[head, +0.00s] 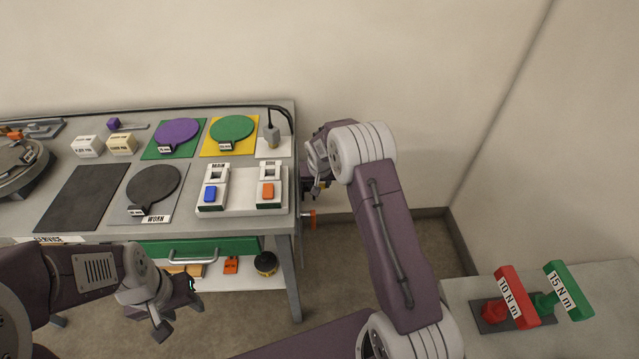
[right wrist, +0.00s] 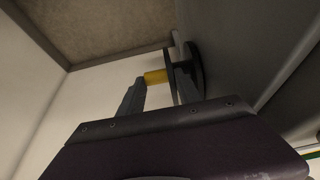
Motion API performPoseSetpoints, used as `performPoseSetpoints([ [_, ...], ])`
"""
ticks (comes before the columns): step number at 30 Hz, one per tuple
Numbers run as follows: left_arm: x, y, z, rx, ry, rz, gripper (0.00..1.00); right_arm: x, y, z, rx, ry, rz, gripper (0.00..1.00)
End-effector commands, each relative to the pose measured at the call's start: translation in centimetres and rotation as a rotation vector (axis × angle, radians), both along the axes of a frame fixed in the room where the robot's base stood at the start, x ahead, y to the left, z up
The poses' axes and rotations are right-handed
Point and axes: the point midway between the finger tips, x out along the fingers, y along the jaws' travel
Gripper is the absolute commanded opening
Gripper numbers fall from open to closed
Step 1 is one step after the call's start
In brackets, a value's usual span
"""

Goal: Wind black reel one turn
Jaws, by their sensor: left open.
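The black reel (right wrist: 196,66) shows in the right wrist view as a dark disc on the cart's side, with a yellow crank handle (right wrist: 155,76) sticking out of it. My right gripper (right wrist: 160,80) has its fingers apart, one on each side of the yellow handle. I cannot tell whether they touch it. In the head view my right gripper (head: 318,185) is beside the cart's right end, partly hidden by its own wrist, and the reel is hard to make out there. My left gripper (head: 180,316) is open and empty in front of the cart.
The cart top (head: 187,222) carries colored discs, a black mat and a white switch panel (head: 240,202). An orange part (head: 308,219) sticks out from the cart's right side. A bench at right holds a red (head: 516,297) and a green (head: 568,291) torque tool.

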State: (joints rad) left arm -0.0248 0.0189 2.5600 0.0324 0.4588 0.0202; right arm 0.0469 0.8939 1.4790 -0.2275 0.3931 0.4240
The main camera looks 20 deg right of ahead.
Motion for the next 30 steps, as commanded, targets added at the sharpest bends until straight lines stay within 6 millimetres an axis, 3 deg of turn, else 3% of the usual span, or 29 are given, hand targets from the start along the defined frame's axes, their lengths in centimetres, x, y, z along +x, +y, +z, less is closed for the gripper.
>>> performPoseSetpoints([
  [8, 0.0, 0.0, -0.8, 0.0, 0.0, 0.0, 0.45, -0.2, -0.3, -0.3, -0.004, -0.004, -0.006, 0.0],
  [14, 0.0, 0.0, -4.6, 0.0, 0.0, 0.0, 0.45, -0.4, -0.4, -1.3, -0.018, -0.053, -0.006, 0.0],
  [20, 0.0, 0.0, -11.6, 0.0, 0.0, 0.0, 0.45, -0.8, -0.3, -2.5, -0.046, -0.151, -0.005, 0.0],
  [30, 0.0, 0.0, -25.2, 0.0, 0.0, 0.0, 0.45, -1.6, -0.1, -3.7, -0.103, -0.347, -0.01, 0.0],
])
